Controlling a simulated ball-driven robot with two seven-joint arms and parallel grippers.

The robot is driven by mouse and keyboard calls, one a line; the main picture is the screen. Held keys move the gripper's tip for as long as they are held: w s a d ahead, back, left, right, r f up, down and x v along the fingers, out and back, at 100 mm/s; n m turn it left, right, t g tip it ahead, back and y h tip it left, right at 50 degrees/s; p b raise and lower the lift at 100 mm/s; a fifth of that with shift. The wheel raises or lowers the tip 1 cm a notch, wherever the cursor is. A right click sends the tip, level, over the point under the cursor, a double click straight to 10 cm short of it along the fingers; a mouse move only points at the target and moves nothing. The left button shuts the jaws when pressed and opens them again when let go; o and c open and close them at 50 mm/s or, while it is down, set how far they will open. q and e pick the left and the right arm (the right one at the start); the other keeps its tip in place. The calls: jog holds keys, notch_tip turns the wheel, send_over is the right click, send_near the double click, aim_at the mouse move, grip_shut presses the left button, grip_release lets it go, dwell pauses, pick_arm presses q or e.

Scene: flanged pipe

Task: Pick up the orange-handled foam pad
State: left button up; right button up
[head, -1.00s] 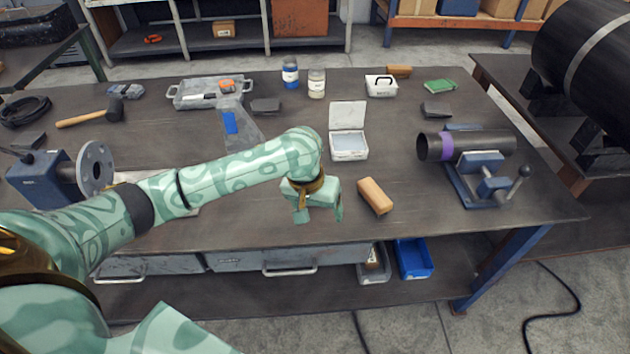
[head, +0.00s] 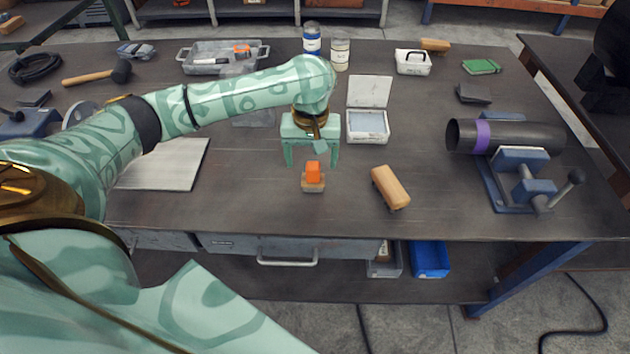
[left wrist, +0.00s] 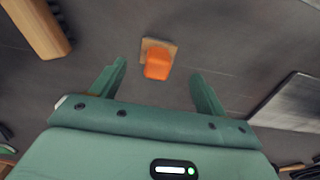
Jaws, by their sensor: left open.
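The foam pad (head: 313,187) is a small tan block with an orange handle (head: 313,169) on top. It sits on the workbench near the front edge. My left gripper (head: 311,164) is open, just behind and above the pad in the head view. In the left wrist view the pad (left wrist: 158,44) with its orange handle (left wrist: 157,64) lies ahead of the open fingers (left wrist: 160,78), roughly centred between them. Nothing is between the fingers. My right gripper is not in view.
A tan wooden-looking block (head: 390,187) lies right of the pad. An open white box (head: 368,127) stands behind it. A vise (head: 525,185) holds a dark pipe (head: 535,136) at the right. A pale flat plate (head: 165,165) lies left. Bench around the pad is clear.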

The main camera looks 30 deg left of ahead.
aim_at(313, 174)
pick_arm(q)
jog(key=f+b, duration=0.4)
jog(key=f, duration=0.1)
jog(key=shift+w+d+f, duration=0.1)
jog(key=shift+d+f, duration=0.1)
jog(key=shift+f, duration=0.05)
jog(key=shift+r, duration=0.2)
jog(key=shift+c, duration=0.9)
jog(key=c, duration=0.9)
jog(key=shift+r, duration=0.15)
